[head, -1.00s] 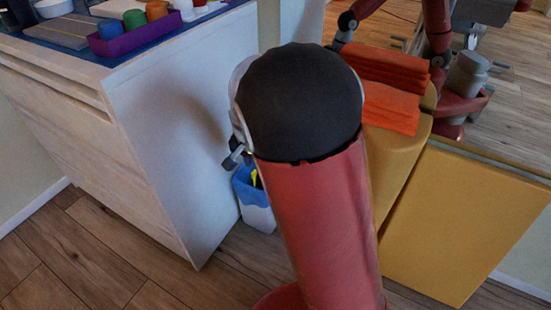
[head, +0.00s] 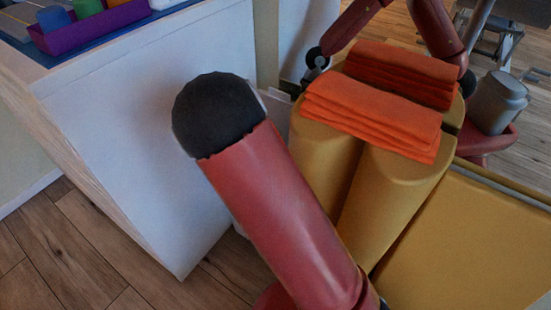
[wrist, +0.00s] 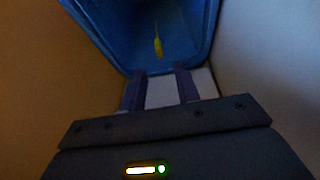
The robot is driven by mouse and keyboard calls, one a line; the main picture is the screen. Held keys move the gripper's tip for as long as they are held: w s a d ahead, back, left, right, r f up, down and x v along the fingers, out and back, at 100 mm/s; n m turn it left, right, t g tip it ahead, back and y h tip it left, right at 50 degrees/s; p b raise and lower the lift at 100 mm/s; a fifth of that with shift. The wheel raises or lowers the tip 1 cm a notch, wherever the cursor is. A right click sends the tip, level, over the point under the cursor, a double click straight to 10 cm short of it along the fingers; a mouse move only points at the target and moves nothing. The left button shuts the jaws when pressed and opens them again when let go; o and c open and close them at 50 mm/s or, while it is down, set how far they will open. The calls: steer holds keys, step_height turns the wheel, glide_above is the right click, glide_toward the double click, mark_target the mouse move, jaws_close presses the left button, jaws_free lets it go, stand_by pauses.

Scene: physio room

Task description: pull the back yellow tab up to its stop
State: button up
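In the wrist view a thin yellow tab (wrist: 157,46) hangs or stands inside a blue-lined bin (wrist: 100,30), near its middle. Only one yellow tab shows, and I cannot tell whether it is the back one. My gripper (wrist: 160,73) is open and empty, its two dark fingers apart at the near rim of the bin. The tab lies beyond the fingertips, roughly in line with the gap, and nothing touches it. In the head view my red arm hides the gripper, the tab and nearly all of the bin.
A white cabinet (head: 150,130) stands left of my arm, with a purple tray (head: 95,28) on top. Yellow bolsters (head: 385,200) bearing folded orange towels (head: 375,118) stand to the right, beside a yellow mat (head: 470,245). The bin sits in a narrow gap between cabinet and bolsters.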

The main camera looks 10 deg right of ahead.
steer(key=b+x, duration=0.1)
steer(key=x, duration=0.5)
steer(key=shift+f, duration=0.35)
jaws_close()
